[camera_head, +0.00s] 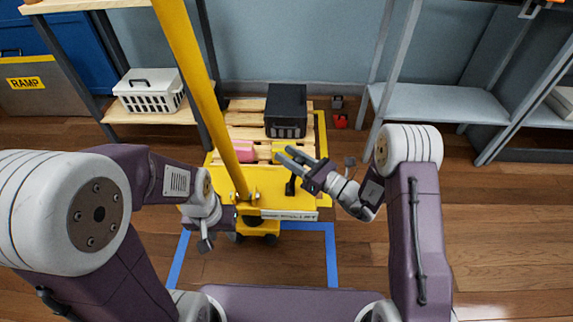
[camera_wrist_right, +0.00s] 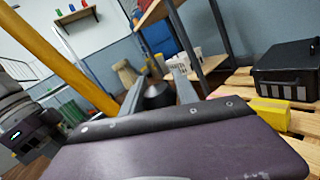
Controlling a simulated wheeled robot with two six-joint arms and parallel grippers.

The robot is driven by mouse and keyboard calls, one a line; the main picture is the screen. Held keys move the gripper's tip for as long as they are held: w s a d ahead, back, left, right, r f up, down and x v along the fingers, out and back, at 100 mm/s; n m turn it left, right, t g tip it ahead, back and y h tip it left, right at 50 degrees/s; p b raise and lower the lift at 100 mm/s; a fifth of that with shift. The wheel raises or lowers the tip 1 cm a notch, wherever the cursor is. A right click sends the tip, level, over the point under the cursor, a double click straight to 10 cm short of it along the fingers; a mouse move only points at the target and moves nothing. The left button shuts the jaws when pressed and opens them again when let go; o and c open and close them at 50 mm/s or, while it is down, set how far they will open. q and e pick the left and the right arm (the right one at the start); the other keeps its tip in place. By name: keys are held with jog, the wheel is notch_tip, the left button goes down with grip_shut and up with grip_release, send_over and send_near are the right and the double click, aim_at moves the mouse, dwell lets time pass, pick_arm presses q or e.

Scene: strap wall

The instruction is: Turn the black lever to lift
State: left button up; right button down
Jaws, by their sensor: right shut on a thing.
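The yellow lift truck (camera_head: 236,200) stands in front of me with its long yellow handle bar leaning up to the left. A plate marked LIFT (camera_head: 300,216) is on its front edge. The black lever (camera_head: 290,187) stands on its right side, upright or nearly so, partly under my right gripper (camera_head: 295,157). In the right wrist view the lever's dark knob (camera_wrist_right: 158,96) shows between the two grey fingers, which are shut on it. My left gripper (camera_head: 206,243) hangs low at the truck's front left; its opening is too small to tell.
A wooden pallet (camera_head: 243,118) on the truck carries a black case (camera_head: 286,111), a pink item (camera_head: 244,150) and a yellow block (camera_head: 279,149). Shelves stand on both sides, the left with a white basket (camera_head: 150,91).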

jog(key=shift+d+p, duration=0.45)
jog(key=shift+d, duration=0.4)
pick_arm(q)
jog(key=shift+s+d+r+p, duration=0.1)
jog(key=shift+s+r+p, duration=0.1)
jog(key=shift+r+p, duration=0.3)
jog(key=shift+s+r+p, duration=0.15)
jog(key=shift+r+p, duration=0.05)
jog(key=shift+r, duration=0.5)
pick_arm(e)
jog(key=shift+w+d+f, duration=0.1)
jog(key=shift+d, duration=0.7)
jog(key=shift+w+d+f, duration=0.1)
jog(key=shift+d, duration=0.7)
jog(key=c, duration=0.9)
grip_release()
jog(key=shift+d, duration=0.1)
jog(key=shift+c, duration=0.2)
jog(key=shift+s, duration=0.1)
jog(key=shift+f, duration=0.1)
